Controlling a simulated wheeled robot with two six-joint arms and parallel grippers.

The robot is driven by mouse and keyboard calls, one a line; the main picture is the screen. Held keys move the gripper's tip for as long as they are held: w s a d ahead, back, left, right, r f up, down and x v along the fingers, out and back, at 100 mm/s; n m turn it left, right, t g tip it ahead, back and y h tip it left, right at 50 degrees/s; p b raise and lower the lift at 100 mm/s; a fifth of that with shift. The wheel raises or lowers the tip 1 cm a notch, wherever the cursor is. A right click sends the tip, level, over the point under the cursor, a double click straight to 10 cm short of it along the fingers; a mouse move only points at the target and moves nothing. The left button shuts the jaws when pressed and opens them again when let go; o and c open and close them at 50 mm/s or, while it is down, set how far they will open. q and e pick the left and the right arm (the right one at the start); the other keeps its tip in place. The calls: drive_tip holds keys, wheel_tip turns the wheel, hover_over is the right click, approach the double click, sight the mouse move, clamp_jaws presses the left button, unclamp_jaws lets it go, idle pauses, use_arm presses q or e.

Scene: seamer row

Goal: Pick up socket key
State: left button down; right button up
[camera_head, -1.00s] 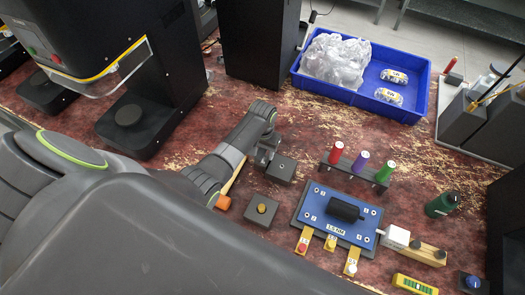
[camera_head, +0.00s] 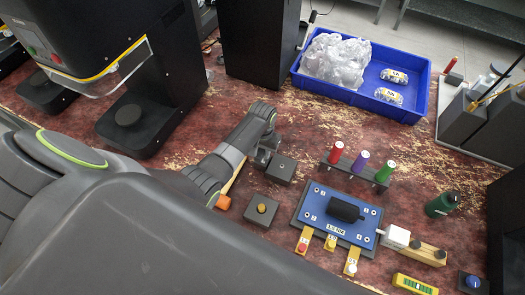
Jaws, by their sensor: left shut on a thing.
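My left gripper (camera_head: 265,156) reaches down from the left at the upper left side of a small dark block with a hole in its top (camera_head: 281,169). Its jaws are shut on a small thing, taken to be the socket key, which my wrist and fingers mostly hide. I cannot tell its full shape or whether it is clear of the block. My right gripper is not in view.
A blue plate (camera_head: 318,207) with a black cylinder lies to the right. A rack (camera_head: 352,173) holds red, purple and green cylinders. A yellow-button box (camera_head: 261,210) and an orange-ended tool (camera_head: 223,202) are near my arm. A blue crate (camera_head: 345,98) stands behind.

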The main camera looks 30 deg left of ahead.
use_arm(q)
wheel_tip(320, 180, up, 10)
drive_tip(key=shift+f, duration=0.1)
drive_tip(key=shift+r+p, duration=0.45)
drive_tip(key=shift+r, duration=0.3)
wheel_tip(320, 180, up, 6)
drive_tip(key=p, duration=0.6)
drive_tip(key=shift+f+p, duration=0.15)
drive_tip(key=shift+p, duration=0.2)
drive_tip(key=shift+w+d, duration=0.1)
